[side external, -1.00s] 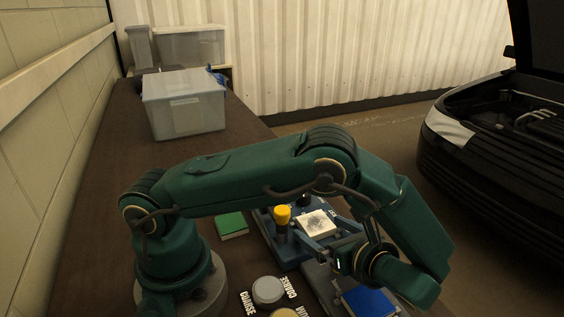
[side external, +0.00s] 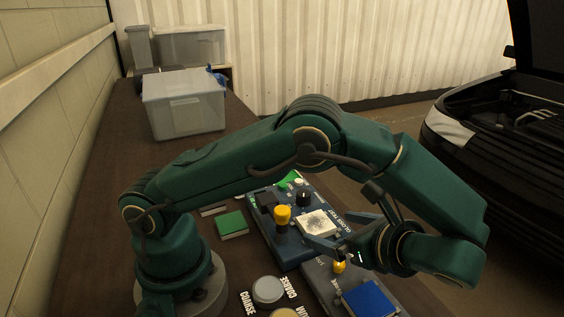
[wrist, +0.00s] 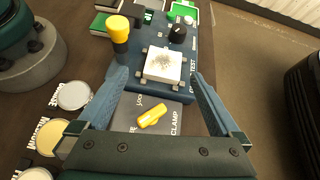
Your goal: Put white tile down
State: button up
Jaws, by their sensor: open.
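The white tile (side external: 318,223) with a grey speckled patch rests on the blue gloss test unit (side external: 287,256). It also shows in the wrist view (wrist: 163,66), lying flat between small corner posts. My gripper (side external: 336,240) is open and empty, on the near side of the tile. In the wrist view my gripper (wrist: 158,80) has its two fingers spread wide, one at each side of the tile in the picture, with clear space between fingers and tile. Whether the fingertips are above the tile's height is hard to tell.
A yellow-topped post (side external: 282,217) and a black knob (side external: 303,198) stand on the unit. A yellow clamp handle (wrist: 152,116) lies nearer, beside a blue pad (side external: 368,301). A green block (side external: 231,224) and round grey container (side external: 268,291) sit left.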

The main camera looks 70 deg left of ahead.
jog(key=s+r+n+t+h, duration=0.6)
jog(key=s+r+n+h, duration=0.3)
jog(key=n, duration=0.7)
jog(key=s+h, duration=0.1)
jog(key=h, duration=0.1)
jog(key=shift+a+h, duration=0.4)
